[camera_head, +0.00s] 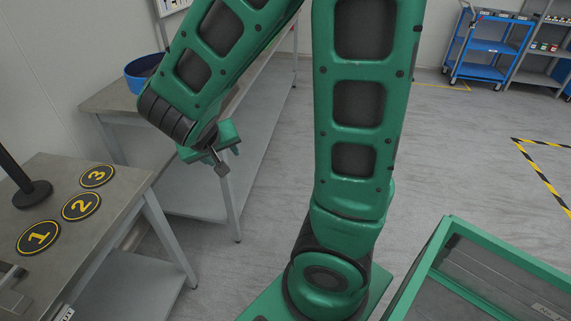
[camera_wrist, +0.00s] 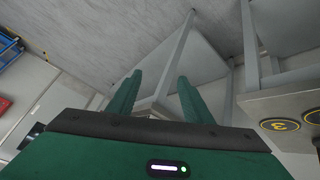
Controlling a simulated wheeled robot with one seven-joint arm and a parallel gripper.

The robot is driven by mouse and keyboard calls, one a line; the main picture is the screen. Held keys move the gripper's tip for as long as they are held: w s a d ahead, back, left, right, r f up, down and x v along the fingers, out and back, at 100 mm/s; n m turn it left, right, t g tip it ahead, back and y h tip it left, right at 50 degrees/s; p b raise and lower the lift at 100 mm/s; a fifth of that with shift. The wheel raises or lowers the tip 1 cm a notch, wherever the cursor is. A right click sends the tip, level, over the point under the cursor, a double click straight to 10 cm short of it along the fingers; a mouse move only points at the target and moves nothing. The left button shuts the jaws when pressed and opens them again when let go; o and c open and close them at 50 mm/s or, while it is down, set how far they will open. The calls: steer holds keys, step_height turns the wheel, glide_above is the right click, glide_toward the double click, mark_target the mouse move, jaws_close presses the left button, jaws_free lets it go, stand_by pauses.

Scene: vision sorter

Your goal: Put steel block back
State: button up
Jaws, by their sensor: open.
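No steel block can be made out for sure in either view. My gripper (camera_head: 214,152) hangs in the air over the floor, between the near table and the back bench. In the wrist view my gripper (camera_wrist: 160,100) shows two green fingers spread apart with nothing between them. The near table (camera_head: 115,203) carries three round black pads with yellow numbers: pad 1 (camera_head: 39,238), pad 2 (camera_head: 81,206) and pad 3 (camera_head: 97,176). All three pads look empty. A grey metal item (camera_head: 12,280) is cut off at the left edge, and I cannot tell what it is.
A black post (camera_head: 33,193) stands on the near table. A blue bowl (camera_head: 143,72) sits on the back bench (camera_head: 105,100). A green-framed bin (camera_head: 425,262) is at lower right. A blue cart (camera_head: 487,46) stands far off at upper right. Open floor lies between.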

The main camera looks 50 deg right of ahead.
steer(key=s+d+r+g+y, duration=0.1)
steer(key=s+d+y, duration=0.1)
steer(key=s, duration=0.5)
steer(key=s+d+r+m+g+y, duration=0.1)
steer(key=s+d+r+g, duration=0.1)
steer(key=s, duration=0.5)
steer(key=s+d+r+g+y, duration=0.2)
steer(key=s, duration=0.5)
steer(key=shift+s+d+m+y, duration=0.25)
steer(key=shift+s+m+y, duration=0.05)
steer(key=shift+s, duration=0.1)
